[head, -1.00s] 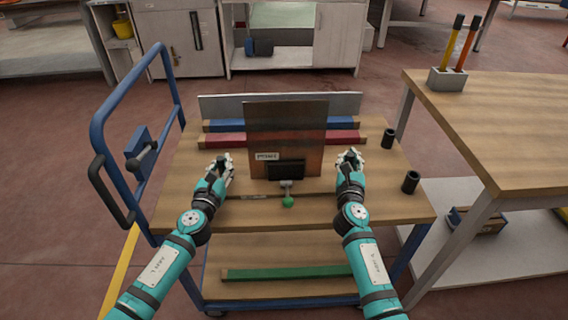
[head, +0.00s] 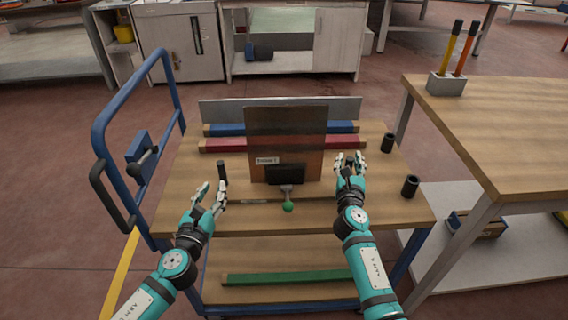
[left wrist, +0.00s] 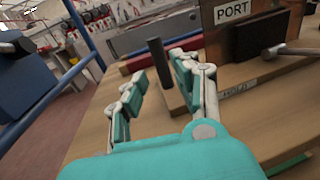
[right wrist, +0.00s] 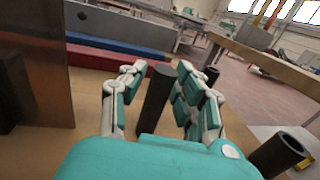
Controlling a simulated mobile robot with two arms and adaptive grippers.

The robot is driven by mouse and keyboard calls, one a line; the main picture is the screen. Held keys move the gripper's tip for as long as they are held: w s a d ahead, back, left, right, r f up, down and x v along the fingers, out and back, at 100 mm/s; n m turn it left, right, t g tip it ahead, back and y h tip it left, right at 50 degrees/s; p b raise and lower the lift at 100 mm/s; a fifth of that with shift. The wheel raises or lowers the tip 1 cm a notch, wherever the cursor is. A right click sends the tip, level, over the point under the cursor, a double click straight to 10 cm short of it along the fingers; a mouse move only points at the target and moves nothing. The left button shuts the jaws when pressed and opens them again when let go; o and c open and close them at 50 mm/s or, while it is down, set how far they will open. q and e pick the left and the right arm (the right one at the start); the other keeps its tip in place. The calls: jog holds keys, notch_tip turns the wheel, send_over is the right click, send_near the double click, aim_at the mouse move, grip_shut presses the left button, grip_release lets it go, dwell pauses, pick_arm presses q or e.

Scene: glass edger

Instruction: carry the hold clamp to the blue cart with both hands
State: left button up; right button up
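The hold clamp stands upright on the blue cart's wooden top (head: 400,205). It has a brown panel (head: 285,130) labelled PORT, a black pad (head: 286,173), a lever with a green knob (head: 288,207), and a base edge labelled HOLD (left wrist: 238,88). A black post (head: 222,170) rises at its left and another black post (right wrist: 155,100) at its right. My left gripper (head: 212,190) is open and empty, in front of the left post and apart from it. My right gripper (head: 349,158) is open, with the right post showing between its spread fingers; contact cannot be told.
Blue and red bars (head: 215,145) lie behind the clamp. Two black tubes (head: 410,186) stand at the cart's right side. A blue handrail (head: 100,130) rises at left. A green bar (head: 290,278) lies on the lower shelf.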

pick_arm(q)
jog(key=s, duration=0.2)
jog(key=shift+s+a, duration=0.25)
jog(key=shift+s, duration=0.05)
pick_arm(e)
jog(key=s, duration=0.4)
jog(key=s+a, duration=0.1)
jog(key=s, duration=0.3)
jog(key=s+a, duration=0.1)
jog(key=s, duration=0.2)
jog(key=shift+s+a, duration=0.1)
jog(key=shift+s, duration=0.3)
